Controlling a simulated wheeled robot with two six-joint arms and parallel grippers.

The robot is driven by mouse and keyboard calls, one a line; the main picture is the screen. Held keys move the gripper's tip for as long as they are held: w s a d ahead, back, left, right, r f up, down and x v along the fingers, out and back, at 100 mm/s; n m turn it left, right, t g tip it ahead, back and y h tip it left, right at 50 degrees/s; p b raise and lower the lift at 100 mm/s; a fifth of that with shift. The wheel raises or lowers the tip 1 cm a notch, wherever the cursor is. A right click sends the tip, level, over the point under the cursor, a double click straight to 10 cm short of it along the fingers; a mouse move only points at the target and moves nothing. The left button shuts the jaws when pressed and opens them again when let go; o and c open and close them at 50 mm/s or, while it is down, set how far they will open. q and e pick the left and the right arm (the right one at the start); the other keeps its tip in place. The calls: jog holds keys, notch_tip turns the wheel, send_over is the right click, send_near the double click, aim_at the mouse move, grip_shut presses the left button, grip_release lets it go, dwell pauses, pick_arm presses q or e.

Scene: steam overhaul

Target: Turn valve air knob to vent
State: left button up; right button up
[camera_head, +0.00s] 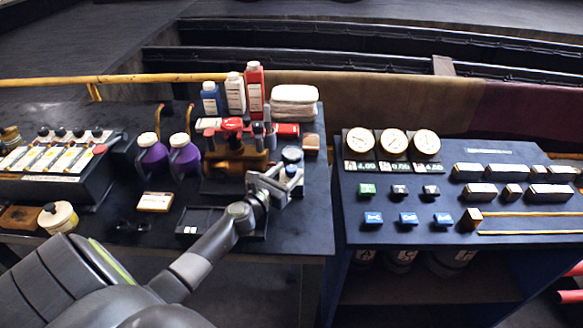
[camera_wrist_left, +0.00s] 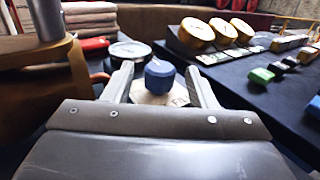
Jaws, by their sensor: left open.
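A round blue knob (camera_wrist_left: 159,76) stands on a pale disc-shaped plate (camera_wrist_left: 150,97) in the left wrist view. My left gripper (camera_head: 288,176) is open at the right end of the left bench in the head view. In the wrist view its two fingers (camera_wrist_left: 162,82) stand on either side of the knob, with gaps visible. In the head view my gripper largely hides the knob. A round gauge (camera_wrist_left: 130,50) sits just behind the knob. My right gripper is not in view.
A brass-coloured fixture (camera_head: 232,160) with red parts stands left of my gripper. Folded cloths (camera_head: 294,103) and several bottles (camera_head: 235,93) are behind. Purple containers (camera_head: 152,156) stand further left. A control panel (camera_head: 440,220) with three gauges is on the right, across a gap.

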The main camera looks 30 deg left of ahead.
pick_arm(q)
jog(key=shift+w, duration=1.35)
jog(key=c, duration=1)
